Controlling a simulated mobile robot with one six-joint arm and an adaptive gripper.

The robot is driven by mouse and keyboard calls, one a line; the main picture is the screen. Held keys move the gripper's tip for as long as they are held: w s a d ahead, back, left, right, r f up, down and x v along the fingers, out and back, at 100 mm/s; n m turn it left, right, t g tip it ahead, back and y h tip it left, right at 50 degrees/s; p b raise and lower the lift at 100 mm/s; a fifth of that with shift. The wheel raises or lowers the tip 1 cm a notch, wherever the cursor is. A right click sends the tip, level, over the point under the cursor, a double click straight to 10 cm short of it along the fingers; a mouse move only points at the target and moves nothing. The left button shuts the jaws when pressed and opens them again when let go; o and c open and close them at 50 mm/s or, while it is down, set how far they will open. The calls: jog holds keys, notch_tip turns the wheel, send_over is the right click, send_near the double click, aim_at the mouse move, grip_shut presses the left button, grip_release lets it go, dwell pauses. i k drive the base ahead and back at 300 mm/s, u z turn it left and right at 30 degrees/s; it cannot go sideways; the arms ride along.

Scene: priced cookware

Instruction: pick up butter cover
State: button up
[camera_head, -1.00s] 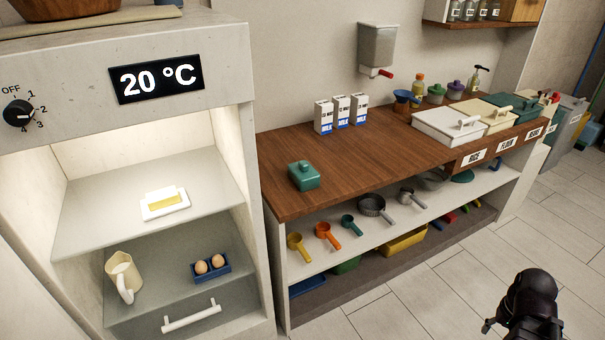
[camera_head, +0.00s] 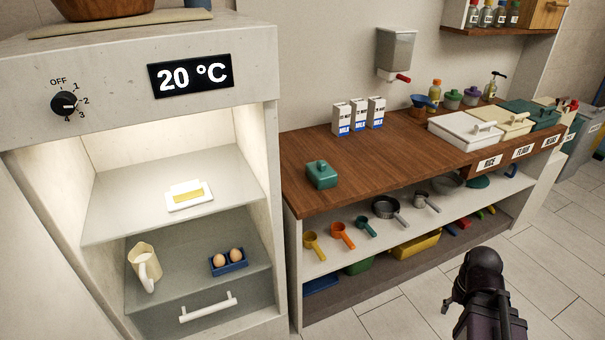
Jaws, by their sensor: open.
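The butter cover (camera_head: 321,175) looks to be the small teal lid with a knob on top, resting on the wooden counter (camera_head: 395,158) near its left front corner. A yellow butter block (camera_head: 188,196) sits uncovered on a white dish (camera_head: 190,205) on the upper shelf of the lit fridge. My gripper (camera_head: 484,305) is the dark shape at the lower right, over the floor and well apart from the cover. It is open and holds nothing that I can see; its fingers are hard to make out.
The fridge (camera_head: 130,95) stands left of the counter and holds a jug (camera_head: 144,268) and an egg tray (camera_head: 229,262). Milk cartons (camera_head: 358,116) stand behind the cover. Lidded bins (camera_head: 465,130) fill the counter's right. The counter around the cover is clear.

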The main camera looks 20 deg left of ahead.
aim_at(320, 175)
jog(key=u, duration=1.1)
jog(key=i, duration=0.55)
jog(key=z, duration=0.05)
jog(key=k, duration=0.55)
jog(key=z, duration=0.05)
